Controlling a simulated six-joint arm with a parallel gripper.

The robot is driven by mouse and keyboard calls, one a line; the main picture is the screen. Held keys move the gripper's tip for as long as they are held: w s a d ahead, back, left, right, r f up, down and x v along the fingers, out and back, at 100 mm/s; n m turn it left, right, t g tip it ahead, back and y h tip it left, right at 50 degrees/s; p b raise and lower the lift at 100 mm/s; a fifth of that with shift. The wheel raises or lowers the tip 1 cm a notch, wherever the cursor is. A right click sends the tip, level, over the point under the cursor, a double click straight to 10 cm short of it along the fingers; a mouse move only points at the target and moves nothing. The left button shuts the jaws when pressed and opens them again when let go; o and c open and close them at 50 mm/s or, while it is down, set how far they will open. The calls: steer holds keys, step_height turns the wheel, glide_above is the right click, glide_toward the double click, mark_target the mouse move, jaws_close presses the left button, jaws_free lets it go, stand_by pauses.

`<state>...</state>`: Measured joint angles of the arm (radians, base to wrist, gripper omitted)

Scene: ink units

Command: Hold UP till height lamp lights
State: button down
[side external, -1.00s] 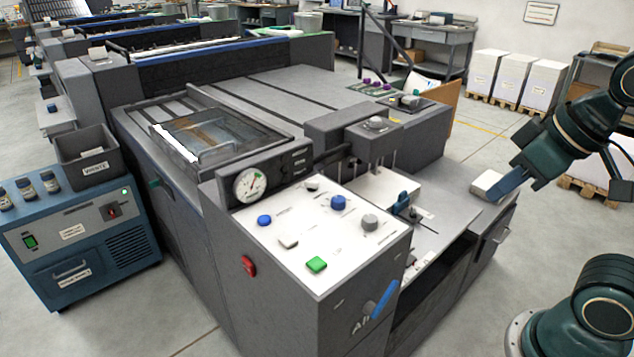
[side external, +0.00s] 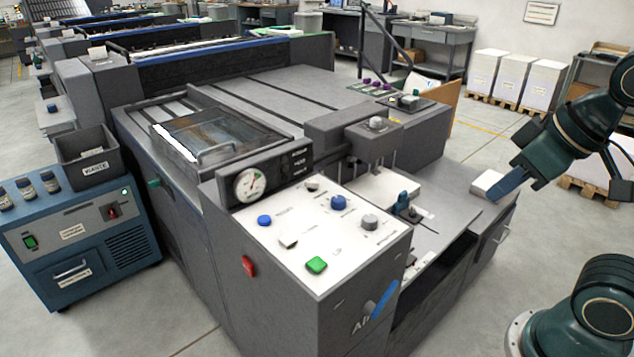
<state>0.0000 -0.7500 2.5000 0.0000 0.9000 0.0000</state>
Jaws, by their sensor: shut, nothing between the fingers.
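The white control panel (side external: 300,238) slopes on the front of the machine. It carries a green button (side external: 317,265), a light button (side external: 288,242), two blue buttons, a grey knob (side external: 370,222) and a small dark-and-white control (side external: 312,186). Their labels are too small to read, so I cannot tell which is UP. A dark box with a dial gauge (side external: 249,184) stands behind the panel; I cannot pick out a lit height lamp. My gripper (side external: 494,194) has blue fingers, shut and empty, at the right, well away from the panel. A white block (side external: 486,184) shows beside the fingertips; contact is unclear.
A red switch (side external: 248,266) and a blue handle (side external: 384,299) sit on the machine's front faces. A raised grey head (side external: 374,142) stands over the bed behind the panel. A blue cabinet (side external: 80,235) stands at left. Open air separates my gripper from the panel.

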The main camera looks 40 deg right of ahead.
steer(key=shift+w, duration=0.1)
steer(key=n+t+y, duration=0.2)
steer(key=n+t, duration=0.1)
steer(key=n, duration=0.8)
glide_above(322, 265)
step_height(322, 265, down, 10)
steer(key=shift+w, duration=0.1)
steer(key=shift+f, duration=0.2)
steer(key=shift+f, duration=4.3)
